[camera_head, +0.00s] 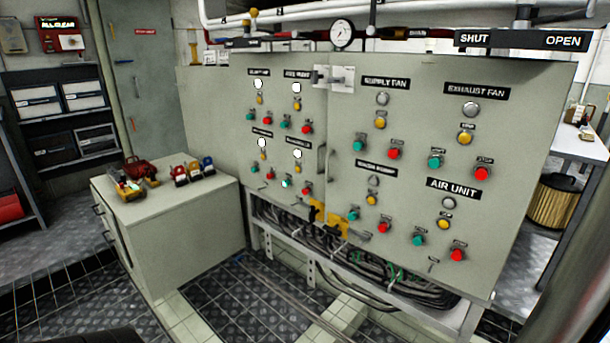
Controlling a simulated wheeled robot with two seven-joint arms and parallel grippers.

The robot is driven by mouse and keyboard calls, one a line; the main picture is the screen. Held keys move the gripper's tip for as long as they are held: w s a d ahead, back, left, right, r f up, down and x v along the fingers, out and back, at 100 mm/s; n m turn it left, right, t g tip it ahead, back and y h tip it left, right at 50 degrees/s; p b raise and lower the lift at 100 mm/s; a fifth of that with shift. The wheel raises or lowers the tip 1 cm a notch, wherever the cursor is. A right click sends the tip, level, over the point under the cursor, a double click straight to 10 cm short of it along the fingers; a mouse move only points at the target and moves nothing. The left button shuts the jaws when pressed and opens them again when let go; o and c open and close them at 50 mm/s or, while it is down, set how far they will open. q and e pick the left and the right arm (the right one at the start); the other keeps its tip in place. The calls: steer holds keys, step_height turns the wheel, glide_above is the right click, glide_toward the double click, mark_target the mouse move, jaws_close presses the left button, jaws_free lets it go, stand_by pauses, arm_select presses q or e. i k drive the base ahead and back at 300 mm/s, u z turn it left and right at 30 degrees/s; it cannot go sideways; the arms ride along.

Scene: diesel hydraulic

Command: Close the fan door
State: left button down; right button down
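A grey-green control cabinet fills the middle of the head view. Its right door (420,130) carries the labels "SUPPLY FAN" (385,84), "EXHAUST FAN" (476,91) and "AIR UNIT", with green and red buttons and round lamps. Its left door (226,115) has similar controls and smaller labels, with several lamps lit white. Handles stand at the seam between the doors, and a pale latch plate (334,78) is at its top. I cannot tell whether the right door is fully flush. Neither of my grippers is in view.
A low grey cabinet (170,215) stands at front left, with padlocks (195,171) and a red item on top. Cables (350,262) run beneath the control cabinet. Pipes and a gauge (342,33) are above. A side table (578,142) is at right. The floor in front is clear.

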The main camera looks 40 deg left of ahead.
mark_target(501, 116)
steer(key=k, duration=1)
steer(key=u, duration=0.5)
steer(key=i, duration=1.75)
steer(key=z, duration=0.55)
